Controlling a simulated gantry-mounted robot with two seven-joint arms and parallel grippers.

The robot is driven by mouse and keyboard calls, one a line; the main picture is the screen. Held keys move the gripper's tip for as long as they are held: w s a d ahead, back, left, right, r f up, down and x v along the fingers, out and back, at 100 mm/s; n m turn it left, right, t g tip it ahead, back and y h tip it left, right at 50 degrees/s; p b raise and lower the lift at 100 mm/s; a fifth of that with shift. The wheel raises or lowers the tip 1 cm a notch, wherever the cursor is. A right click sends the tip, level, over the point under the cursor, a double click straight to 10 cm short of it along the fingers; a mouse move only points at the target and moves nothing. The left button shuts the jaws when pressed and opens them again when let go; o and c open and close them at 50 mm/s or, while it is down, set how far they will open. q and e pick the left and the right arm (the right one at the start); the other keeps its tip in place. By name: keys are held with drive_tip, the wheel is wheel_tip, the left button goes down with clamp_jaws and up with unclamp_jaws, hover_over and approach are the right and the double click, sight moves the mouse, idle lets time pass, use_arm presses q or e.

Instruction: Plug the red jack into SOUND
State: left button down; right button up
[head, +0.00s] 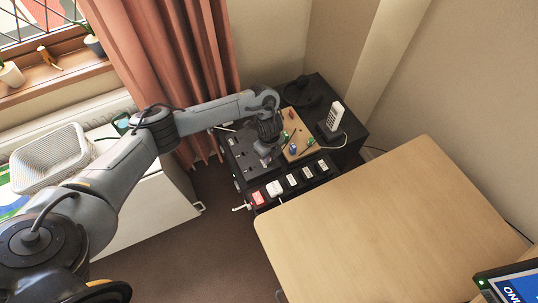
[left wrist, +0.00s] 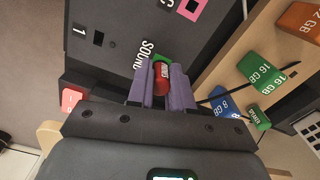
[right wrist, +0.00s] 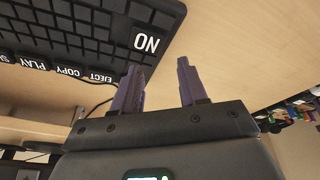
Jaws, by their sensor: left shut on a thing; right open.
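The red jack (left wrist: 162,82) is held between the purple fingers of my left gripper (left wrist: 162,88), which is shut on it. Beyond the jack is the black panel (left wrist: 112,18) with the white SOUND label (left wrist: 145,54). A green patch (left wrist: 164,58) shows beside the label, right at the jack's far end. The jack's tip is hidden, so I cannot tell whether it touches the panel. In the head view my left gripper (head: 264,158) is low over the black unit (head: 238,158). My right gripper (right wrist: 160,88) is open and empty near a black keyboard.
A wooden board (head: 298,152) with coloured memory sticks (left wrist: 258,74) lies right of the panel. A white handset (head: 334,116) stands behind it. The wooden desk (head: 370,220) is mostly clear. The keyboard (right wrist: 70,40) bears large labels.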

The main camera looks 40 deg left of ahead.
use_arm(q)
drive_tip(key=shift+f, duration=0.35)
use_arm(e)
drive_tip(key=shift+a+f, duration=0.1)
drive_tip(key=shift+f, duration=0.1)
use_arm(q)
drive_tip(key=c, duration=0.9)
unclamp_jaws()
drive_tip(key=shift+c, duration=0.2)
